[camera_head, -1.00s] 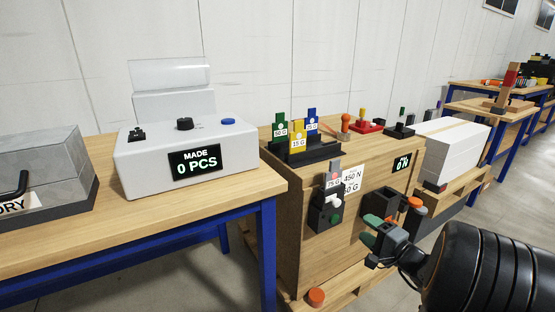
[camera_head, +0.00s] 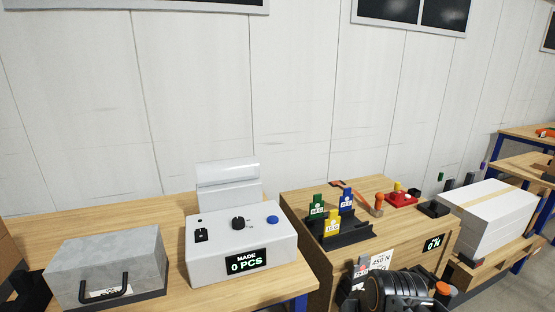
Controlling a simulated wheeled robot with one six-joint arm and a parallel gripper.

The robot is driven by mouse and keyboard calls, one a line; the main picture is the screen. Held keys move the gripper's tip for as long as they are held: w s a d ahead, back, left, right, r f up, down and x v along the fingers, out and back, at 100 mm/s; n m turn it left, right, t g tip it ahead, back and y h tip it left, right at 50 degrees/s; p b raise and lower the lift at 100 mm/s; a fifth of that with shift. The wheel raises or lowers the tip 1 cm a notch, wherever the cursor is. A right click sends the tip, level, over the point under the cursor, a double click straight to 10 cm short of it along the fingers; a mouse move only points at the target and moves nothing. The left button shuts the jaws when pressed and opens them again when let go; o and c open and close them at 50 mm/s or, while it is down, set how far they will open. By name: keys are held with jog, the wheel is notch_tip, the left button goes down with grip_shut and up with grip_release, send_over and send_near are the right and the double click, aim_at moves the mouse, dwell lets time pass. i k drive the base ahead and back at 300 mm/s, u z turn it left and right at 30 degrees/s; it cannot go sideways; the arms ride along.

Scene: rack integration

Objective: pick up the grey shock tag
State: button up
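The grey shock tag (camera_head: 361,266) stands upright in a dark holder on the front of the wooden crate (camera_head: 320,262), at the bottom of the head view. Only its upper part shows clearly; its holder is cut off or covered below. My black ribbed arm (camera_head: 392,292) is just right of the tag, at the bottom edge, and covers part of the crate front. The fingers of my gripper cannot be made out, so I cannot tell whether they are open or touch anything.
Green (camera_head: 317,206), blue (camera_head: 346,204) and yellow (camera_head: 333,223) tags stand in a black rack on the crate. A white machine (camera_head: 240,240) and a grey case (camera_head: 108,265) are on the left table. A white box (camera_head: 490,220) is at right.

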aim_at(361, 269)
jog(key=u, duration=0.05)
jog(key=k, duration=0.3)
jog(key=z, duration=0.5)
jog(key=i, duration=0.4)
jog(key=z, duration=1.2)
jog(key=i, duration=1.1)
jog(key=u, duration=4.15)
